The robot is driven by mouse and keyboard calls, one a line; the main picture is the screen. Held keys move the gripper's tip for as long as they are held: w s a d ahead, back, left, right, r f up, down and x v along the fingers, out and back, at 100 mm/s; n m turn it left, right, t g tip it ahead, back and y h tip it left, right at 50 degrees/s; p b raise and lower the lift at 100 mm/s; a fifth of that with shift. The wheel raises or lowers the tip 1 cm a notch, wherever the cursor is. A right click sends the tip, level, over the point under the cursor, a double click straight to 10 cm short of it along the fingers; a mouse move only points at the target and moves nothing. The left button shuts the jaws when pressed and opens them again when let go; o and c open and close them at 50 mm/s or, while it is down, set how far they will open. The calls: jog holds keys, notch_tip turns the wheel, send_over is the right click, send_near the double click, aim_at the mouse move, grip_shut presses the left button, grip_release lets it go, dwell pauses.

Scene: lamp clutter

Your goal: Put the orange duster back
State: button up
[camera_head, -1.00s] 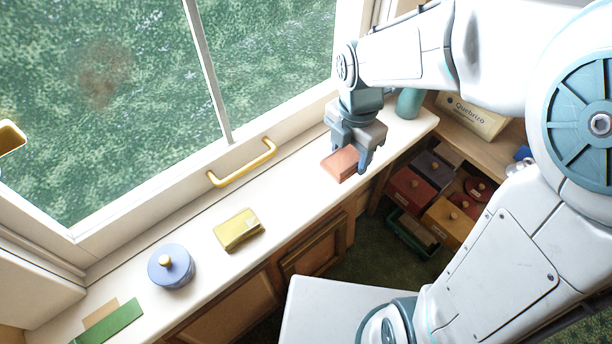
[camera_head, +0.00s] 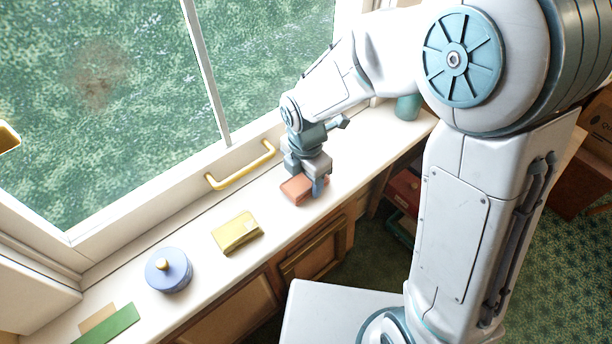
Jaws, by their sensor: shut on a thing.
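The orange duster (camera_head: 297,190) is a small salmon-orange block over the white window sill (camera_head: 205,270), right of the yellow folded cloth. My gripper (camera_head: 305,181) points down and is shut on the duster. One finger shows on its right side; the other finger is partly hidden. The duster is low over the sill; I cannot tell whether it touches the surface.
On the sill stand a yellow cloth (camera_head: 237,233), a blue lidded pot (camera_head: 169,270), a green strip (camera_head: 108,325) and a teal vessel (camera_head: 408,107). A yellow handle (camera_head: 240,167) juts from the window frame. The sill between cloth and duster is clear.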

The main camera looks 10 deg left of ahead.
aim_at(306, 179)
jog(key=shift+f, duration=0.15)
jog(key=o, duration=1)
notch_tip(306, 179, up, 12)
jog(key=p, duration=0.1)
jog(key=s+d+r+m+t, duration=0.1)
jog(key=s+d+m, duration=0.3)
jog(key=d+m, duration=0.7)
jog(key=s+d+r+m+t, duration=0.1)
jog(key=s+d+r+m, duration=0.1)
jog(key=d+m, duration=0.9)
jog(key=s+m, duration=0.1)
jog(key=m, duration=0.5)
jog(key=shift+s+t, duration=0.3)
jog(key=shift+s, duration=0.05)
jog(key=shift+d, duration=0.1)
